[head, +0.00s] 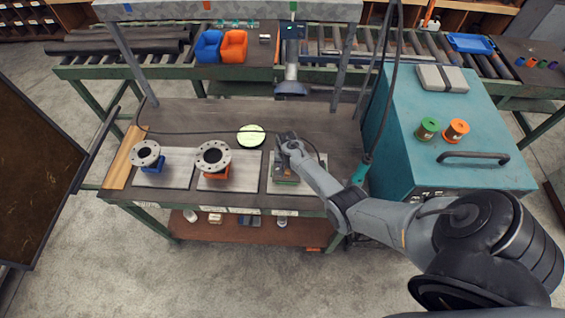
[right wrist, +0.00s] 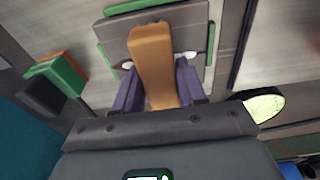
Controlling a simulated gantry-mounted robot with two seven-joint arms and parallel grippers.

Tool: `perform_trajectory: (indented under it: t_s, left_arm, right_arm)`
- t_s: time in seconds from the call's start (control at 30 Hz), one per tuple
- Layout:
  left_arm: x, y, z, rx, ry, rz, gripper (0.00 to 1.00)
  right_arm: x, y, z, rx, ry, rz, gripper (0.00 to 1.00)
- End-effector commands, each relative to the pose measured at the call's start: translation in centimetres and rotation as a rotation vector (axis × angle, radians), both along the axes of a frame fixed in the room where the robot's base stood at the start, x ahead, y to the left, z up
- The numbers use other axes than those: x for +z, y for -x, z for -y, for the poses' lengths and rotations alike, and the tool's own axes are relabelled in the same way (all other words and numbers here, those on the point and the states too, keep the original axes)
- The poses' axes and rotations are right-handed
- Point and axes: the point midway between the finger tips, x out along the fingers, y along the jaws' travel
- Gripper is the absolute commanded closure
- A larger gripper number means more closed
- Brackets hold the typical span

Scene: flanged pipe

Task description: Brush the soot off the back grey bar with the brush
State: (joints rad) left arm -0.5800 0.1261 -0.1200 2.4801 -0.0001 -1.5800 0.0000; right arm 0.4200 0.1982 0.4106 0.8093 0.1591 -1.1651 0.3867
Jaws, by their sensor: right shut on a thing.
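My right gripper (right wrist: 158,85) is shut on the brush, whose orange-brown handle (right wrist: 152,52) shows between the fingers in the right wrist view. The bristles are hidden. In the head view my right gripper (head: 286,145) is over the rightmost plate on the bench. Beyond the handle in the wrist view is a grey slab (right wrist: 190,22) with green edges. It also shows small and partly covered in the head view (head: 285,176). I cannot pick out the back grey bar or its soot, nor tell whether the brush touches anything. My left gripper is not in view.
Two flanged pipe pieces (head: 146,155) (head: 213,157) stand on the left and middle plates. A pale green disc (head: 251,135) lies behind them. A teal cabinet (head: 400,110) stands close on the right. A post with a lamp-like head (head: 291,85) rises behind the bench.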

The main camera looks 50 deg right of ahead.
Motion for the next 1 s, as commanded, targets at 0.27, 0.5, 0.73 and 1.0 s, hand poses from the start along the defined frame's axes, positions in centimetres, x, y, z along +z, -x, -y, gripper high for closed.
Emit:
perform_trajectory:
  t_s: [0.27,0.5,0.73,1.0]
  left_arm:
    - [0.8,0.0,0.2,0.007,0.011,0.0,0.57]
    - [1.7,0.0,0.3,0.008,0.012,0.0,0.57]
    - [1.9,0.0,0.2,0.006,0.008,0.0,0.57]
    - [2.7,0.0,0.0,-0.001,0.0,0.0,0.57]
  right_arm:
    - [0.2,0.8,0.5,-0.001,0.0,-0.001,0.84]
    - [0.3,2.0,1.3,0.0,0.001,-0.001,0.84]
    - [0.2,2.5,1.7,0.0,0.0,0.001,0.84]
    - [0.2,3.9,2.6,-0.001,0.001,0.001,0.84]
